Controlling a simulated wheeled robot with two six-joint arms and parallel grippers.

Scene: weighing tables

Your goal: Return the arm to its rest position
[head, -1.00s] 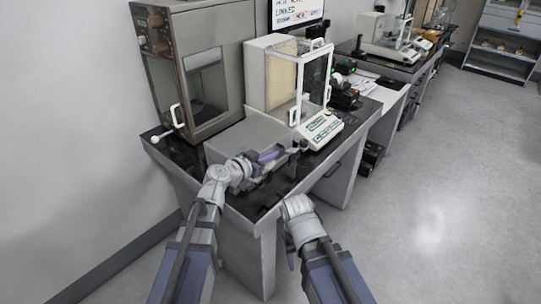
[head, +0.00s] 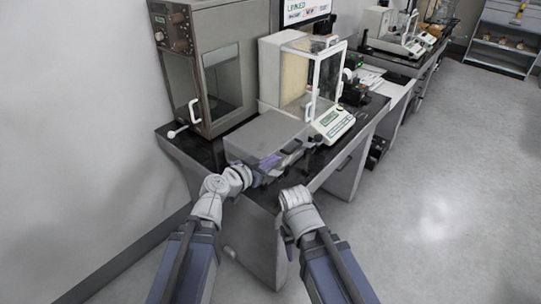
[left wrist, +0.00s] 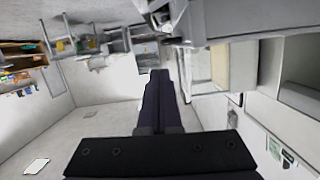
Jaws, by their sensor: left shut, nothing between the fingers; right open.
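My left gripper (head: 310,143) reaches right across the front of the near weighing table (head: 205,178), beside a grey box-like block (head: 262,132). Its fingers look shut and empty. In the left wrist view its dark fingers (left wrist: 160,78) lie together with nothing between them. I cannot tell whether it touches the table or the block. My right gripper (head: 288,246) hangs low in front of the table's front edge, mostly hidden by its own wrist. It is open, though its fingers are hard to make out.
A glass-sided balance (head: 297,75) with a keypad unit (head: 333,122) stands behind the left gripper. A large grey cabinet (head: 205,55) with a white handle stands at the back left. More tables with instruments (head: 395,45) line the wall. The floor (head: 440,200) on the right is clear.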

